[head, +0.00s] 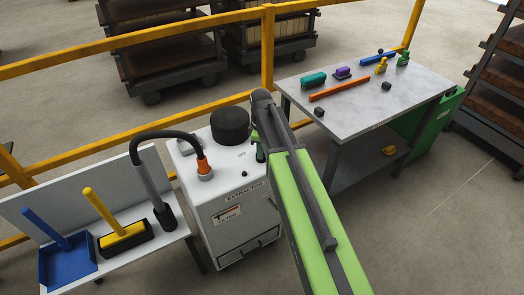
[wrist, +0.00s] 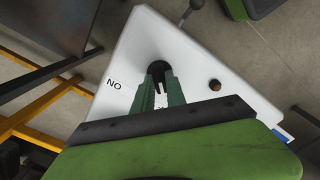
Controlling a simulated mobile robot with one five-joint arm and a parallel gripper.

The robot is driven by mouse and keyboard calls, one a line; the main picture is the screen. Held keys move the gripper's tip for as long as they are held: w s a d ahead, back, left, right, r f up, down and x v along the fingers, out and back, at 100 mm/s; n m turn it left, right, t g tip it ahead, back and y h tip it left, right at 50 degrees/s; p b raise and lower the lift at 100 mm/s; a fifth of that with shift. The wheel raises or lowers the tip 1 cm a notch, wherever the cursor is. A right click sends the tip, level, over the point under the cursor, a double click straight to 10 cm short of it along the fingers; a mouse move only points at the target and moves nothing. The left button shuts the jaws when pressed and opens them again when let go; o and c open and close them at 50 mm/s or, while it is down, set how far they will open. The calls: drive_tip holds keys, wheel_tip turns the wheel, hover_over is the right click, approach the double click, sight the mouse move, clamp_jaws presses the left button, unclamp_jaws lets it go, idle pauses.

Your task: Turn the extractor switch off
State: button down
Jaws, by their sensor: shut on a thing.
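The extractor (head: 225,215) is a white cabinet labelled EXTRACTOR on its front, with a black drum and a hose with an orange fitting on top. My gripper (head: 260,152) reaches down to its top from the right. In the wrist view my gripper (wrist: 161,84) is shut on the dark extractor switch (wrist: 158,67), whose black top shows between and beyond the green fingers. The lettering beside it reads NO from this side, likely ON upside down. The switch's exact angle is hidden by the fingers. A small dark knob (wrist: 214,85) stands apart on the same white top.
A low bench at left holds a blue dustpan (head: 67,262), a yellow-handled brush (head: 122,238) and a nozzle (head: 164,213). A grey table (head: 350,117) with several small coloured tools stands behind at right. A yellow rail (head: 267,50) runs behind the extractor.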

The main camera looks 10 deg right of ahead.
drive_tip(key=shift+d, duration=0.1)
drive_tip(key=c, duration=1.4)
unclamp_jaws()
drive_tip(key=shift+o, duration=0.2)
wheel_tip(320, 180, up, 17)
drive_tip(key=p, duration=1.7)
drive_tip(key=shift+r, duration=0.2)
